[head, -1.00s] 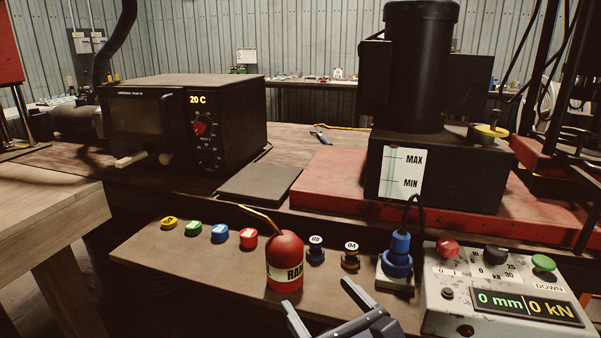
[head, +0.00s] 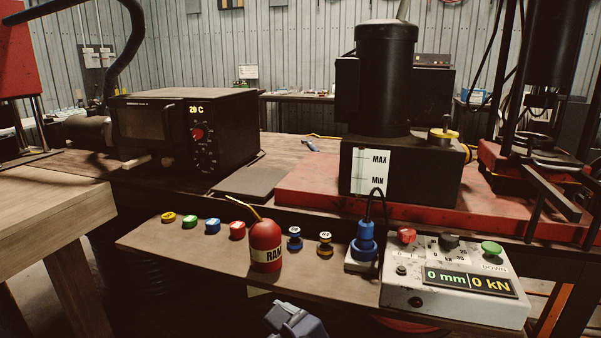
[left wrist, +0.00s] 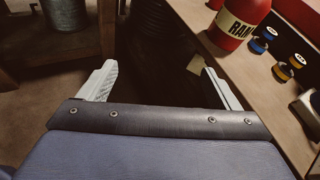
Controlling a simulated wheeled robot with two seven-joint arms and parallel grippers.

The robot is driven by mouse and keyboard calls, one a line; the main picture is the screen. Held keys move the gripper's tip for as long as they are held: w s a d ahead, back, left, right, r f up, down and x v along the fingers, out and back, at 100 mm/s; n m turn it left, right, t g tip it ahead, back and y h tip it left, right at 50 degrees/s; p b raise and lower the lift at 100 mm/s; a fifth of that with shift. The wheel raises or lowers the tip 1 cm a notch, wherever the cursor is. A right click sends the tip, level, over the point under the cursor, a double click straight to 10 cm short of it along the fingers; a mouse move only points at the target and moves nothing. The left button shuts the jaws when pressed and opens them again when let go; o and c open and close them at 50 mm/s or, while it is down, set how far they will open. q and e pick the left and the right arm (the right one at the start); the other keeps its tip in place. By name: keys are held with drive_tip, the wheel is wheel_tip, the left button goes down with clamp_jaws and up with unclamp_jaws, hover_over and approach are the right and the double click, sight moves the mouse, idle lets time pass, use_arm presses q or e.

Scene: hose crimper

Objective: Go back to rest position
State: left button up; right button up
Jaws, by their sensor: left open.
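My left gripper (left wrist: 158,70) is open and empty in the left wrist view. Its two pale fingers are spread apart over the dark space in front of the bench shelf. In the head view a dark blue-grey part of a hand of mine, most likely the left, shows at the bottom edge, below the shelf's front; its fingers are not clear there. The red RAM oil can (head: 265,246) stands upright on the shelf, apart from the gripper; it also shows in the left wrist view (left wrist: 239,22). My right gripper is not in view.
The shelf (head: 190,254) carries coloured buttons, two small labelled knobs, a blue plug (head: 364,242) and a control box (head: 450,285) reading 0 mm and 0 kN. An oven (head: 185,130) and a pump (head: 385,80) stand behind. A wooden table (head: 50,205) is at left.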

use_arm(q)
drive_tip(key=s+a+f+n+g+h, duration=0.4)
drive_tip(key=s+a+f+n, duration=0.15)
drive_tip(key=a+n, duration=0.25)
drive_tip(key=s+a+f+n+g+h, duration=0.4)
drive_tip(key=s+a+f+n+g, duration=0.1)
drive_tip(key=s+a+n, duration=0.25)
wheel_tip(320, 180, up, 18)
drive_tip(key=s+d+n+t+h+p, duration=0.1)
drive_tip(key=s+n+t+h+p, duration=0.1)
drive_tip(key=n+p, duration=1)
drive_tip(key=t+h+p, duration=0.1)
drive_tip(key=h+p, duration=0.1)
drive_tip(key=p, duration=0.4)
drive_tip(key=shift+s+r+t+h, duration=0.2)
drive_tip(key=shift+s+t+h, duration=0.1)
drive_tip(key=shift+s+t, duration=0.1)
drive_tip(key=shift+d, duration=0.1)
